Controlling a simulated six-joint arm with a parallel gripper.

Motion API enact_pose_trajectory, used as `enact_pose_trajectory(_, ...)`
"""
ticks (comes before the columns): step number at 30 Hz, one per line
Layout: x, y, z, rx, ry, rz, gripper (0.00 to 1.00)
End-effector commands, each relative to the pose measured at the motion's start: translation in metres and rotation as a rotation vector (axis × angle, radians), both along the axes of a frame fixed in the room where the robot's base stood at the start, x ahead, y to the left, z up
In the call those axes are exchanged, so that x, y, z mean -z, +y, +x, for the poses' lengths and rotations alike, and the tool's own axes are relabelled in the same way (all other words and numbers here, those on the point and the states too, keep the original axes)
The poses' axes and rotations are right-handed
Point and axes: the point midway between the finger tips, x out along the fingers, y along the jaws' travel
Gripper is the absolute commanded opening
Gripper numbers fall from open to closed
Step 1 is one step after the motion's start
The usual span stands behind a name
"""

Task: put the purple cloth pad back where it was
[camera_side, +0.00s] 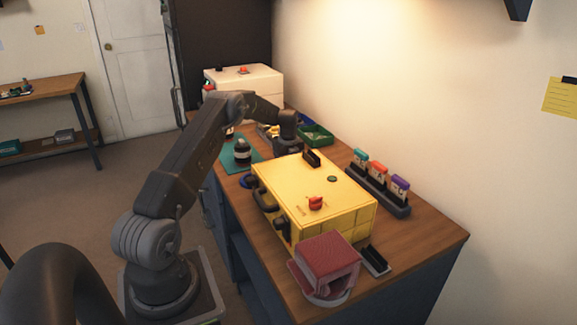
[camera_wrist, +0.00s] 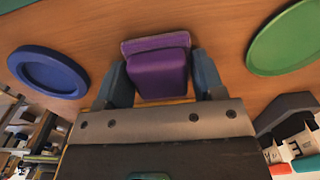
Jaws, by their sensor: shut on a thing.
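The purple cloth pad (camera_wrist: 158,72) is between the two fingers of my gripper (camera_wrist: 162,62) in the wrist view. The gripper is shut on it, with a finger against each side. Brown wood tabletop shows beyond the pad; I cannot tell whether the pad touches it. In the side view my gripper is low behind the yellow box (camera_side: 330,200), which hides the fingertips and the pad.
The wrist view shows a blue round dish (camera_wrist: 46,74) left and a green round dish (camera_wrist: 284,42) right of the pad.

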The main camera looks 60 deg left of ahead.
Motion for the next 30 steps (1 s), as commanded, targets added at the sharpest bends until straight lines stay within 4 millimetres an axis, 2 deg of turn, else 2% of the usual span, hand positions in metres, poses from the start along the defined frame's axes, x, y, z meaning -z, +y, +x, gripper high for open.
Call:
enact_pose_trajectory(11, 0.0046, 0.0003, -0.0001, 0.000, -0.001, 0.001, 0.37)
enact_pose_trajectory(12, 0.0047, 0.0003, 0.0000, 0.000, -0.001, 0.001, 0.65)
enact_pose_trajectory(19, 0.0044, 0.0003, 0.0000, 0.000, -0.001, 0.001, 0.87)
enact_pose_trajectory(26, 0.0041, 0.0003, 0.0000, 0.000, -0.001, 0.001, 0.88)
enact_pose_trajectory(30, -0.0035, 0.0006, 0.0003, 0.000, -0.003, 0.002, 0.88)
